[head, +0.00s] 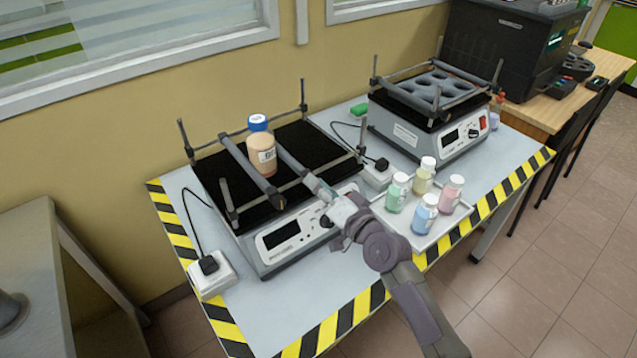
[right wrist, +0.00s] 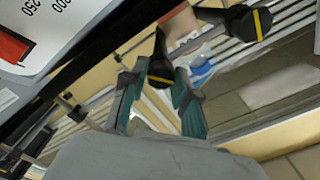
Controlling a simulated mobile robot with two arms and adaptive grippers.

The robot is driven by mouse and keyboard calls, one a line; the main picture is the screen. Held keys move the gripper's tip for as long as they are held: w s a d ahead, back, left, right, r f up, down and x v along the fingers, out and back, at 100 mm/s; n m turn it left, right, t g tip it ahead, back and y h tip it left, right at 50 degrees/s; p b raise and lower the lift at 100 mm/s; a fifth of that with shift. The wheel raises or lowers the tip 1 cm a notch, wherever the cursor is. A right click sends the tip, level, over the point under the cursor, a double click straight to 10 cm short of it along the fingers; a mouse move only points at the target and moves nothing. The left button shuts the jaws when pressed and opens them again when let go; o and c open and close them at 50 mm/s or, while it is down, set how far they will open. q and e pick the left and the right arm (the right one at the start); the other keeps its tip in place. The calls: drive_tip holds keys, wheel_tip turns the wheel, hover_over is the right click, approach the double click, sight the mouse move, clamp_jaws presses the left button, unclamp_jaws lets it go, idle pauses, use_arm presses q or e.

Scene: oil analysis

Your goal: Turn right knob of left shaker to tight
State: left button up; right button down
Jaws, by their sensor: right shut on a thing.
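The left shaker (head: 285,243) stands on the table with a black platform and two grey clamp bars. A bottle (head: 262,155) with a blue cap and tan contents stands between the bars. My right gripper (head: 318,188) reaches the front end of the right bar (head: 290,160). In the right wrist view, the fingers of my right gripper (right wrist: 160,90) are on both sides of the right knob (right wrist: 160,68), black with a yellow stripe, and shut on it. The other striped knob (right wrist: 247,22) is apart from it. My left gripper is out of view.
A tray (head: 425,240) with several capped bottles is right of my right arm. A second shaker (head: 440,140) stands behind it. White power sockets (head: 212,275) and cables lie beside the left shaker. Striped tape (head: 345,318) marks the table's edge.

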drive_tip(key=shift+f+m+p, duration=0.15)
drive_tip(key=shift+m+p, duration=0.65)
drive_tip(key=shift+m, duration=3.2)
drive_tip(key=c, duration=0.9)
unclamp_jaws()
drive_tip(key=v, duration=1.2)
